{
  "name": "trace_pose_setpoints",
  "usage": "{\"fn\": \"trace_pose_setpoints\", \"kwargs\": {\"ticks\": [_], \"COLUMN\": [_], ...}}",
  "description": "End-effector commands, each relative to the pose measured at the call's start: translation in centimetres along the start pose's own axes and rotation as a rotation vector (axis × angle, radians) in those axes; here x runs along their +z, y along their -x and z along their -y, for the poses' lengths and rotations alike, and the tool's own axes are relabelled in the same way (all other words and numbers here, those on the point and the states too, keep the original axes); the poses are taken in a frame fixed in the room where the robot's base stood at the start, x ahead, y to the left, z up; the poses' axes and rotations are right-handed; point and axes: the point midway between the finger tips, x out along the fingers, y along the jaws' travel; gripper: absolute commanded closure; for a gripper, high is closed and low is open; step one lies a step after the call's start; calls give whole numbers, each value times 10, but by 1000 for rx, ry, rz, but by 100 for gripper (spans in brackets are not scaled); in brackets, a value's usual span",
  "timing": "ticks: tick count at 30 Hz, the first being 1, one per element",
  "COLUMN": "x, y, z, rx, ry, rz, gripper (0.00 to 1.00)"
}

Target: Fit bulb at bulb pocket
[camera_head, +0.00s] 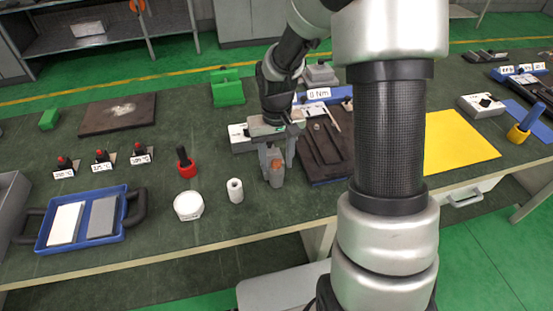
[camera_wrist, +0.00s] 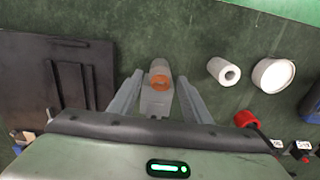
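My gripper (camera_head: 276,176) points down over the green worktop near its front edge. Its two fingers stand on either side of a grey cylindrical piece with an orange ring on top (camera_wrist: 160,80), also visible in the head view (camera_head: 277,180). In the wrist view (camera_wrist: 160,78) narrow gaps show between the fingers and this piece, so the gripper looks open around it. I cannot tell whether this piece is the bulb or the pocket. A white cylinder with a hole in its end (camera_head: 235,190) stands just left of the gripper, and also shows in the wrist view (camera_wrist: 223,71).
A round white piece (camera_head: 188,206) and a red-and-black holder (camera_head: 186,163) are further left, with a blue tray (camera_head: 83,219) beyond. A dark slotted board (camera_head: 325,155) lies right of the gripper. Several small labelled black-and-red pieces (camera_head: 102,160) stand at left.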

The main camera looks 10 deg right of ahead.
Motion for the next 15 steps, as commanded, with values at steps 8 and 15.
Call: {"fn": "trace_pose_setpoints", "kwargs": {"ticks": [8, 15], "x": [0, -2], "y": [1, 32], "z": [0, 0], "rx": [0, 1], "ry": [0, 0], "rz": [-1, -6], "gripper": [56, 56]}}
